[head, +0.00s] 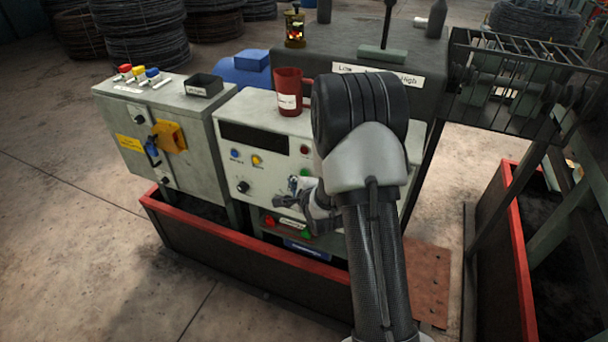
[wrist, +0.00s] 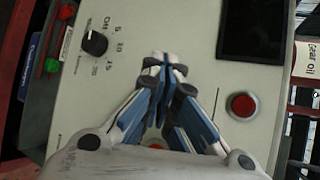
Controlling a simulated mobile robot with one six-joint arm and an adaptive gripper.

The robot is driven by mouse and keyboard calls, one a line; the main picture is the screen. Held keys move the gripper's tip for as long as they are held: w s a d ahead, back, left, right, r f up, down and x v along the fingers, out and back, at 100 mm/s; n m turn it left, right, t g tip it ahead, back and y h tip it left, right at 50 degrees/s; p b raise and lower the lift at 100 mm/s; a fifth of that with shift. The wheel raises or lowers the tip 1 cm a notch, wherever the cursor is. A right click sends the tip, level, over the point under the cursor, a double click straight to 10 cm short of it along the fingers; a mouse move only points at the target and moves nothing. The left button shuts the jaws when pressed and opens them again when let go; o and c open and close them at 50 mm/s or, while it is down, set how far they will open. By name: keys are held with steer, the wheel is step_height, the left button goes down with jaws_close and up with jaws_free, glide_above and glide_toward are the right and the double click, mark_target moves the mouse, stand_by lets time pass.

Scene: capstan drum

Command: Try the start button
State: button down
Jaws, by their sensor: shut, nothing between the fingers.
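A green button (head: 306,234) and a red button (head: 269,221) sit on the low strip under the grey control panel (head: 262,183). In the wrist view the green button (wrist: 52,65) and red button (wrist: 67,12) show at the left edge. I cannot read any start label. My gripper (head: 292,183) is in front of the panel, above the green button. In the wrist view my gripper (wrist: 165,62) is shut and empty, its tips between the black dial (wrist: 95,43) and a large red button (wrist: 242,105). Another red part (wrist: 155,147) is mostly hidden behind the fingers. Contact with the panel cannot be told.
A red oil mug (head: 288,90) stands on the panel's top. A grey cabinet (head: 165,140) with a yellow switch stands left. A red-rimmed tray (head: 225,238) runs below. A dark machine housing (head: 300,50) is behind, a wire-mesh guard (head: 510,75) right. Open floor lies left.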

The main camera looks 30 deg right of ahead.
steer(key=shift+w+d, duration=0.1)
steer(key=shift+d, duration=0.05)
steer(key=shift+w+d, duration=0.2)
steer(key=shift+w+d, duration=0.25)
steer(key=shift+d, duration=0.1)
stand_by(1.0)
steer(key=shift+b, duration=0.3)
steer(key=shift+s+a, duration=0.55)
steer(key=shift+a, duration=0.1)
steer(key=shift+a, duration=0.1)
steer(key=s+a, duration=0.1)
steer(key=a, duration=0.1)
steer(key=s+a+b, duration=0.1)
steer(key=s, duration=0.1)
steer(key=shift+a, duration=0.4)
stand_by(0.4)
